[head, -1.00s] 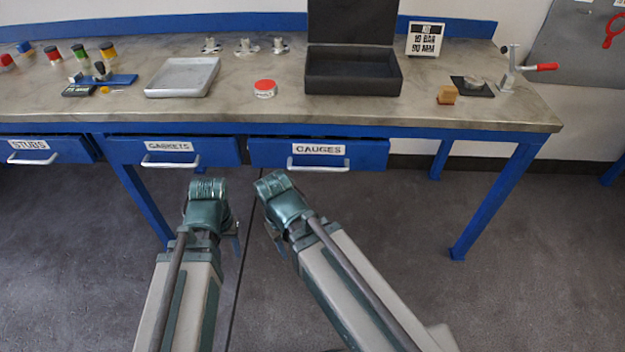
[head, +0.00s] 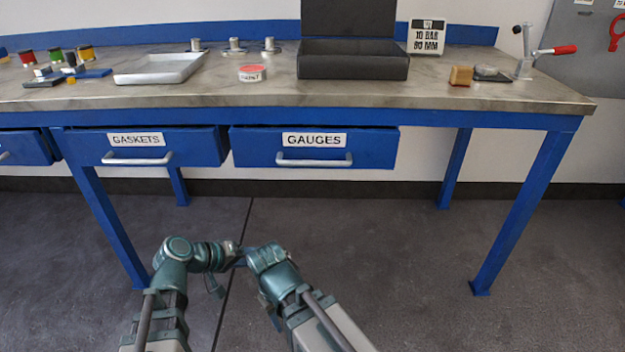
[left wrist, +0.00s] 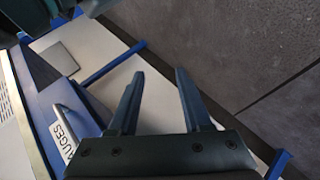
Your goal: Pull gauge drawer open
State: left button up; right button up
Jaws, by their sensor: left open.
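The gauge drawer (head: 250,148) is a blue front under the bench top, with a white GAUGES label (head: 314,140) and a pale bar handle (head: 314,160). I cannot tell if it stands slightly out. In the left wrist view its handle (left wrist: 77,121) and part of the label (left wrist: 64,135) lie left of the fingers. My left gripper (left wrist: 159,73) is open, with nothing between its two dark fingers, apart from the handle. In the head view the left arm is low in front of the bench, bent toward the right arm. My right gripper's fingers are not clear there.
The GASKETS drawer (head: 118,150) sits to the left of the gauge drawer. An open black case (head: 352,66), a red-lidded tin (head: 252,74) and a grey tray (head: 150,72) stand on the bench. Blue bench legs (head: 525,210) flank clear floor.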

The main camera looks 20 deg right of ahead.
pick_arm(q)
jog(key=w+d+r+n+t+h, duration=0.1)
jog(key=w+d+r+t+h, duration=0.2)
jog(key=r, duration=0.4)
jog(key=n+t+h, duration=0.2)
jog(key=n+h, duration=0.1)
jog(key=h, duration=0.1)
send_near(312, 163)
jog(key=x, duration=0.3)
jog(key=p+x, duration=0.1)
jog(key=x, duration=0.3)
jog(key=p+x, duration=0.1)
jog(key=x, duration=0.2)
jog(key=shift+w+d+f, duration=0.2)
jog(key=shift+w+f, duration=0.05)
jog(key=shift+w, duration=0.15)
grip_shut()
